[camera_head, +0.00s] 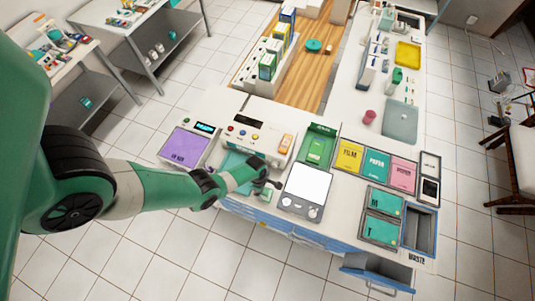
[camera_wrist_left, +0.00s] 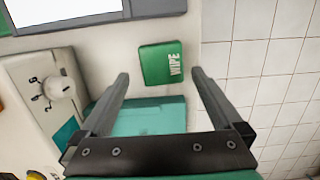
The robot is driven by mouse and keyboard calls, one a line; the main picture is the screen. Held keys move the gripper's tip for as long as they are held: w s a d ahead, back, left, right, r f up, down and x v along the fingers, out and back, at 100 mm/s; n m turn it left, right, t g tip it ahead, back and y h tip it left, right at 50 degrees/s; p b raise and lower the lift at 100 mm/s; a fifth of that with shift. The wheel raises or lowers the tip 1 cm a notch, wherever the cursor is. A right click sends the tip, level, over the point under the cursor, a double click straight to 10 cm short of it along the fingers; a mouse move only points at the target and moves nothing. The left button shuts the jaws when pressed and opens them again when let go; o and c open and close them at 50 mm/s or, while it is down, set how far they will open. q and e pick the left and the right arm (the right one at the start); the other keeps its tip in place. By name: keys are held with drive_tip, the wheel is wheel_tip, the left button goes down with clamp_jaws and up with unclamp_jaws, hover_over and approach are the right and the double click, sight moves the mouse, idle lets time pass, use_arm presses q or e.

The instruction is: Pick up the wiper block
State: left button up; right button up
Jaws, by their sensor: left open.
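The wiper block, a small green block marked "WIPE" (camera_wrist_left: 160,62), lies on the counter near its front edge. It also shows as a small green patch (camera_head: 265,195) in the head view, just below my left gripper (camera_head: 272,185). In the left wrist view my left gripper (camera_wrist_left: 160,77) is open, its two fingers apart. The block appears between and slightly beyond the fingertips, and I see no finger touching it. The height of the fingers above it is hard to tell. My right gripper is not in view.
A device with a white screen (camera_head: 308,182) stands right of the block. A teal pad (camera_wrist_left: 150,117) lies beside the block, partly behind the fingers. The purple panel (camera_head: 184,148) is at the left. A blue drawer (camera_head: 378,272) stands open at the lower right.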

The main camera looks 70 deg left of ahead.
sight(265, 194)
use_arm(q)
drive_tip(key=f+b, duration=0.5)
drive_tip(key=shift+d+f, duration=0.25)
drive_tip(key=shift+w+r, duration=0.1)
drive_tip(key=shift+r, duration=0.1)
drive_tip(key=c, duration=1.2)
drive_tip(key=shift+c, duration=0.2)
drive_tip(key=shift+r, duration=0.1)
